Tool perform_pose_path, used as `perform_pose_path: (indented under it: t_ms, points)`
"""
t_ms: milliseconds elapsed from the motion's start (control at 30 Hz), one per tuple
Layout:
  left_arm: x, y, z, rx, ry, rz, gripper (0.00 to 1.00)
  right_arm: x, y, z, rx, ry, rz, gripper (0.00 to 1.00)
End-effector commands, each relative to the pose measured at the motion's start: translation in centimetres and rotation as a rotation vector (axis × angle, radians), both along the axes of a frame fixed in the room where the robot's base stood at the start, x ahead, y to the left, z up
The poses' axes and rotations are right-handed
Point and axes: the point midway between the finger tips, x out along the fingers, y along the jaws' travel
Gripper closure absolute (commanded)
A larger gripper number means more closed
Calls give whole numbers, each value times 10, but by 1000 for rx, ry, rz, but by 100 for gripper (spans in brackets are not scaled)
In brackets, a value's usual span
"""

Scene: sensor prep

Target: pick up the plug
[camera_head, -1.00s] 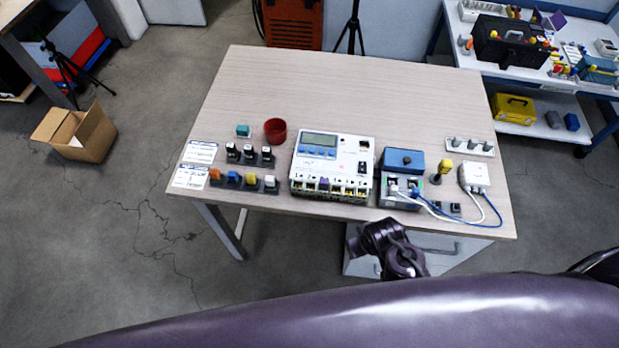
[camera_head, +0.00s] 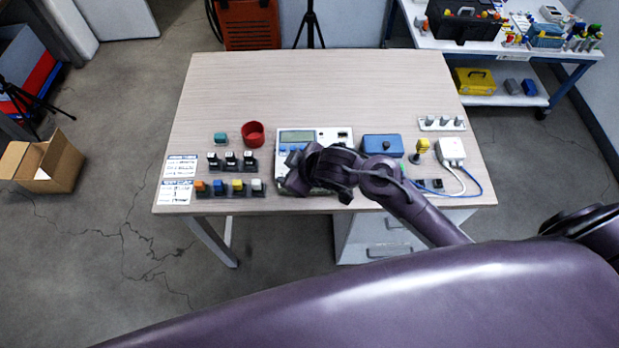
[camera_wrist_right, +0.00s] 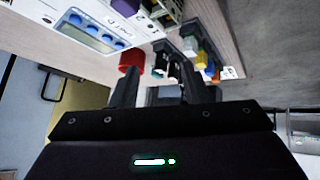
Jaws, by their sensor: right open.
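The frames do not show which plug is meant. A row of black-and-white plugs (camera_head: 231,160) stands at the left of the table, also seen in the right wrist view (camera_wrist_right: 174,72). In front of it is a row of coloured plugs (camera_head: 238,187), orange, blue, yellow and white, also seen in the wrist view (camera_wrist_right: 206,56). My right gripper (camera_head: 291,172) is over the white meter's front part, right of both rows. In the wrist view my right gripper (camera_wrist_right: 159,68) is open, fingers apart, with nothing held. My left gripper is out of view.
The white meter (camera_head: 307,136) is partly hidden by my right arm. A red cup (camera_head: 253,134) and teal block (camera_head: 221,138) stand behind the rows. A blue-topped box (camera_head: 382,146), yellow knob (camera_head: 422,146) and white cabled adapter (camera_head: 451,150) are right. The table's back (camera_head: 320,85) is clear.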

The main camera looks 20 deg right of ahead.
Motion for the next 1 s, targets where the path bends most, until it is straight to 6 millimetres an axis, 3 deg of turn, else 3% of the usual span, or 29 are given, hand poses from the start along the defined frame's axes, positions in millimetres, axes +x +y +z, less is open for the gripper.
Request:
perform_pose_path:
  t_ms: [33, 167, 300, 433, 567, 1000]
  points:
    - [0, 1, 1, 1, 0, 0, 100, 11, 6, 10, -12, -38, 89, 58]
    - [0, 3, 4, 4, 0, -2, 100, 15, 11, 18, -42, -31, 335, 58]
    - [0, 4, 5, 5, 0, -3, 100, 6, -23, 18, -96, 93, 492, 58]
    - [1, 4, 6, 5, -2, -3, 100, -4, -61, 21, -135, 218, 536, 58]
    - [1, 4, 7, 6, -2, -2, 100, -11, -81, 23, -150, 288, 542, 58]
    - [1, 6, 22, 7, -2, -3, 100, -2, -63, -18, -148, 303, 545, 58]
